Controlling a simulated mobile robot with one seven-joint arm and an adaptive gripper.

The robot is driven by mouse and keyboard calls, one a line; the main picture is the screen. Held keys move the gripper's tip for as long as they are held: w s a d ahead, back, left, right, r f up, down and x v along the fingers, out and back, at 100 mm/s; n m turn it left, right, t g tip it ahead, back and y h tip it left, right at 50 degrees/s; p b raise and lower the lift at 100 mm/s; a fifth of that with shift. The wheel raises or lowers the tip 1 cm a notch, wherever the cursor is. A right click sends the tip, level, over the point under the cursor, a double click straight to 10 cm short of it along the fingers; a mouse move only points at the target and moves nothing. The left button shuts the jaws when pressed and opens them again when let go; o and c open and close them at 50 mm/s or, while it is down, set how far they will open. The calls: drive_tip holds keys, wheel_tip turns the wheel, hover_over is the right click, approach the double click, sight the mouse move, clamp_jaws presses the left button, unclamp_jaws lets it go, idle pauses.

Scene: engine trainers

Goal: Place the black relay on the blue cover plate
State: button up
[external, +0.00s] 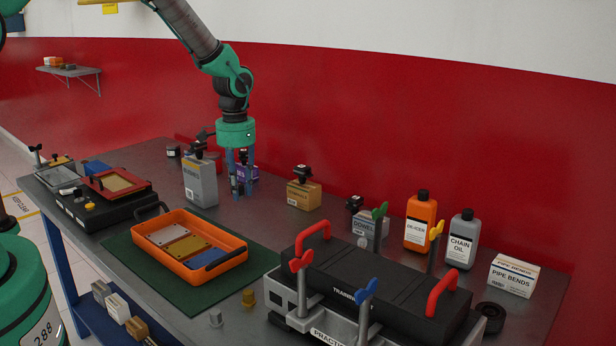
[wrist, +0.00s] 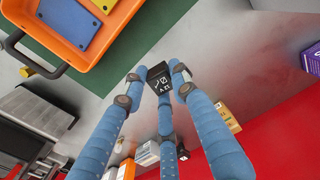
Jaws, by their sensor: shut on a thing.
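The black relay (wrist: 158,78) has white markings and sits between the fingertips of my gripper (wrist: 157,86) in the wrist view. In the external view my gripper (external: 241,191) points down above the back part of the bench, behind the orange tray; the relay is hard to make out there. The gripper is shut on the relay. The blue cover plate (external: 208,259) lies flat at the right end of the orange tray (external: 238,263), beside a gold plate (external: 187,248) and a pale grey plate (external: 167,234). The blue plate also shows at upper left in the wrist view (wrist: 70,18).
A tall grey box (external: 200,185) stands just left of my gripper, a purple box (external: 250,174) behind it and a tan box (external: 304,195) to its right. The black engine trainer (external: 375,285) with red handles fills the front right.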

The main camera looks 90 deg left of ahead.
drive_tip(key=shift+n, duration=0.6)
drive_tip(key=s+d+p, duration=0.2)
drive_tip(key=s+d, duration=0.1)
drive_tip(key=d, duration=0.1)
drive_tip(key=s+d+f+p, duration=0.1)
drive_tip(key=s+d+p, duration=0.1)
drive_tip(key=d, duration=0.3)
drive_tip(key=s+d+f+p, duration=0.1)
drive_tip(key=s+d+p, duration=0.1)
drive_tip(key=s+d, duration=0.2)
drive_tip(key=shift+s+d+f+p, duration=0.1)
drive_tip(key=shift+s+d+p, duration=0.05)
drive_tip(key=shift+d+p, duration=0.2)
drive_tip(key=s+d+n+p, duration=0.1)
drive_tip(key=s+d+p, duration=0.3)
drive_tip(key=s+d, duration=0.7)
drive_tip(key=shift+d+f+p, duration=0.2)
drive_tip(key=shift+d+p, duration=0.2)
drive_tip(key=shift+w+a, duration=0.1)
drive_tip(key=shift+w, duration=0.1)
hover_over(211, 260)
drive_tip(key=shift+a+f, duration=0.1)
drive_tip(key=shift+f, duration=0.65)
drive_tip(key=shift+f, duration=1.75)
drive_tip(key=shift+f, duration=0.15)
